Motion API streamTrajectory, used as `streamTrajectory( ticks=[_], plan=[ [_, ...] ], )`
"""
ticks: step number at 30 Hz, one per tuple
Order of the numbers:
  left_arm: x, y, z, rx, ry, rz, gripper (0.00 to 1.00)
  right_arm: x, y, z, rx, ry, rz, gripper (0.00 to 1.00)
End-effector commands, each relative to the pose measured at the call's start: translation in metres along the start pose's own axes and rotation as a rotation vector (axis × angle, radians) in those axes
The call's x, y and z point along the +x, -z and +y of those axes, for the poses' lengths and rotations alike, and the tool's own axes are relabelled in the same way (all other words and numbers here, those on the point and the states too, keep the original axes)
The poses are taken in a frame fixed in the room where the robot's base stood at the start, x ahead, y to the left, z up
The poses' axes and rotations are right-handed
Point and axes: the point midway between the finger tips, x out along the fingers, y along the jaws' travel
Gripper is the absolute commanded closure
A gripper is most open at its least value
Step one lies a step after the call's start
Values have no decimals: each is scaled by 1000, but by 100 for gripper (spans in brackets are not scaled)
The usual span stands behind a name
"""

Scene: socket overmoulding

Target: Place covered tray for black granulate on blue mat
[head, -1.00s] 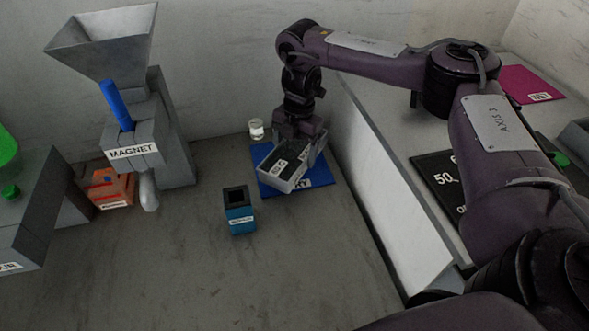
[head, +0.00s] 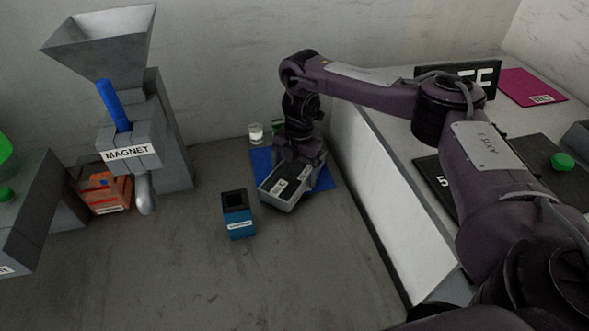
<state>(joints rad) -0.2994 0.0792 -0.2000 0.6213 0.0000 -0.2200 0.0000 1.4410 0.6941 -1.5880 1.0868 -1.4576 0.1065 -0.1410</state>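The grey tray with a dark top and a white label (head: 284,200) is in the head view, at the near edge of the blue mat (head: 262,160). It overlaps the mat's front part and is turned at an angle. I cannot tell whether it rests on the mat or hangs just above it. My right gripper (head: 297,165) comes down from above and behind and is at the tray's far side. Its fingers are mostly hidden, so its grip is unclear. My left gripper is not in view.
A blue box with an open top (head: 237,214) stands left of the tray. A small glass jar (head: 255,132) stands behind the mat. A grey hopper machine labelled MAGNET (head: 140,120) and an orange box (head: 106,190) are at left. A raised white wall (head: 385,175) bounds the right side.

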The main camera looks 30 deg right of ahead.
Motion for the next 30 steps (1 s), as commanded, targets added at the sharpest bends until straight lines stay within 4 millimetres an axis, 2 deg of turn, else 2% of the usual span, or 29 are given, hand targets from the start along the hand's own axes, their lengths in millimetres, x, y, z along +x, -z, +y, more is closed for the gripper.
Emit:
streamTrajectory(
  ticks=[10, 13, 17, 24, 30],
  plan=[
    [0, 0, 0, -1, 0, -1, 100, -1, 0, 0, 0, -1, 0, 1],
    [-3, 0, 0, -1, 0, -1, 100, -10, 0, 1, -1, -2, -2, 1],
    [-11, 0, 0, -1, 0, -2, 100, -32, 0, 1, -1, -4, -4, 1],
    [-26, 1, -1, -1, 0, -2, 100, -85, 0, 1, -2, -3, -5, 1],
    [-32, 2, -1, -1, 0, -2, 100, -114, 1, 1, -1, -2, -2, 1]
  ],
)
